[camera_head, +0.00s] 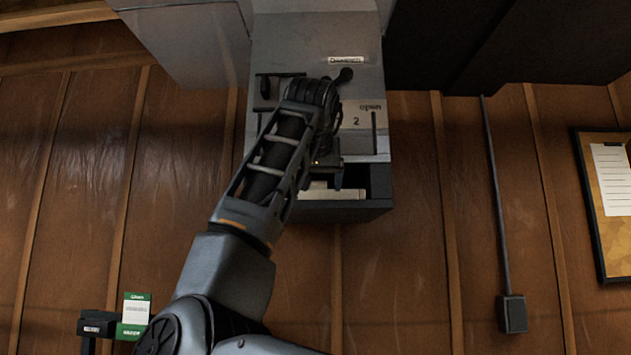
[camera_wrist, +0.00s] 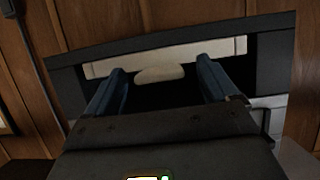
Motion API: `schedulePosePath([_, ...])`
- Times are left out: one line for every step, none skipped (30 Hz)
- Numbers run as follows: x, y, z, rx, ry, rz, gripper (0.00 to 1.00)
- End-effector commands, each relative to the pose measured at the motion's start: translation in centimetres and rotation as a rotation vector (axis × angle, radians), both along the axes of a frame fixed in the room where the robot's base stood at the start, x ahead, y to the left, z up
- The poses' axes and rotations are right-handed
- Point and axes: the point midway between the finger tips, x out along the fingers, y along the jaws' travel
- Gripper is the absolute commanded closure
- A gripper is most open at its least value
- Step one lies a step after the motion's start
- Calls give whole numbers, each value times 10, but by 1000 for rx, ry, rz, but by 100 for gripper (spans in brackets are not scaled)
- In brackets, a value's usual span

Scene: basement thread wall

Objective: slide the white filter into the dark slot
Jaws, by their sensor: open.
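The white filter (camera_head: 332,194) shows as a pale strip within the dark slot (camera_head: 381,183) at the bottom of the grey cabinet. In the wrist view the filter (camera_wrist: 190,53) lies lengthwise inside the slot's dark frame (camera_wrist: 268,65), with a rounded pale tab (camera_wrist: 160,75) at its near edge. My gripper (camera_wrist: 162,80) is open, its two blue-grey fingers apart on either side of the tab and reaching toward the filter. In the head view my gripper (camera_head: 322,180) is at the slot and hides part of the filter. I cannot tell whether the fingers touch it.
The grey cabinet (camera_head: 285,50) carries small levers and labels above the slot. A conduit with a dark box (camera_head: 512,314) runs down the wooden wall at right, beside a framed board (camera_head: 603,200). A green-and-white box (camera_head: 135,310) sits on a dark holder at lower left.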

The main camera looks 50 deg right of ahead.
Motion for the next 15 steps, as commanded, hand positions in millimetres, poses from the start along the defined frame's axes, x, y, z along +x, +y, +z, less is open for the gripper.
schedulePosePath([0, 0, 0, 0, 0, 0, 13])
schedulePosePath([0, 0, 0, 0, 0, 0, 13])
schedulePosePath([0, 0, 0, 0, 0, 0, 13])
schedulePosePath([0, 0, 0, 1, 1, 0, 13])
schedulePosePath([0, 0, 0, 0, 0, 0, 13])
schedulePosePath([0, 1, 0, 0, 0, 0, 13])
schedulePosePath([-1, 1, 0, 0, 0, 0, 13])
schedulePosePath([-2, 3, 1, 0, 0, 0, 13])
schedulePosePath([-4, 5, 2, 0, 0, 0, 13])
schedulePosePath([-6, 8, 3, 1, -1, 0, 13])
schedulePosePath([-8, 10, 4, 0, -1, 0, 13])
schedulePosePath([-12, 15, 6, -2, -3, 0, 13])
schedulePosePath([-15, 19, 8, -1, -2, 1, 13])
schedulePosePath([-18, 22, 10, -1, -4, 0, 13])
schedulePosePath([-21, 28, 13, -1, -4, 0, 13])
